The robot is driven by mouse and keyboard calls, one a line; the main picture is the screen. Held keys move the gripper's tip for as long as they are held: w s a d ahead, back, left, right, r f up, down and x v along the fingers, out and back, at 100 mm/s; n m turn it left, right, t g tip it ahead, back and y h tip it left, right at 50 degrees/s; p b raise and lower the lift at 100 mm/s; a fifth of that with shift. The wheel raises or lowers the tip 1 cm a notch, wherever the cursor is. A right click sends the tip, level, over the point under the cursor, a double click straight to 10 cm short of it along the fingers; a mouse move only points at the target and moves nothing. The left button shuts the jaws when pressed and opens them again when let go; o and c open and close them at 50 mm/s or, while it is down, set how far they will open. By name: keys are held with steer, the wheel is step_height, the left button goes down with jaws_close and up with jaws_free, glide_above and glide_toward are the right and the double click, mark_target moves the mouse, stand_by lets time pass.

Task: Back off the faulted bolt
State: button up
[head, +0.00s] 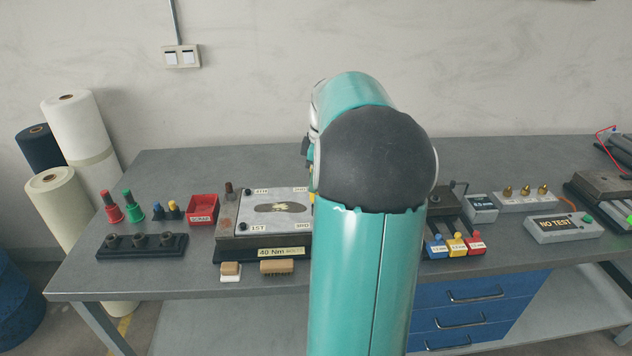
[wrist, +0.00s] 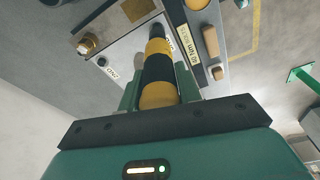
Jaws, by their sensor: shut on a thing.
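In the wrist view my gripper (wrist: 158,82) is shut on a yellow-and-black banded tool (wrist: 157,72). The tool's dark far end points at the steel plate (wrist: 123,45), close to a partly hidden corner label. I cannot tell whether that end sits on a bolt. A dark bolt (wrist: 102,62) shows beside the 2ND label. Dark bolts show at the 4TH (head: 246,192) and 1ST (head: 243,226) corners. My arm hides the gripper and plate's right side there.
A strip marked 40 Nm (head: 278,253) runs along the plate's front. A red tray (head: 202,209) and a black socket rack (head: 142,245) stand left. A NO TEST box (head: 563,228) and colored tagged blocks (head: 456,245) are right.

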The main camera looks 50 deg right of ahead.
steer(key=shift+r, duration=1.5)
steer(key=shift+w, duration=0.1)
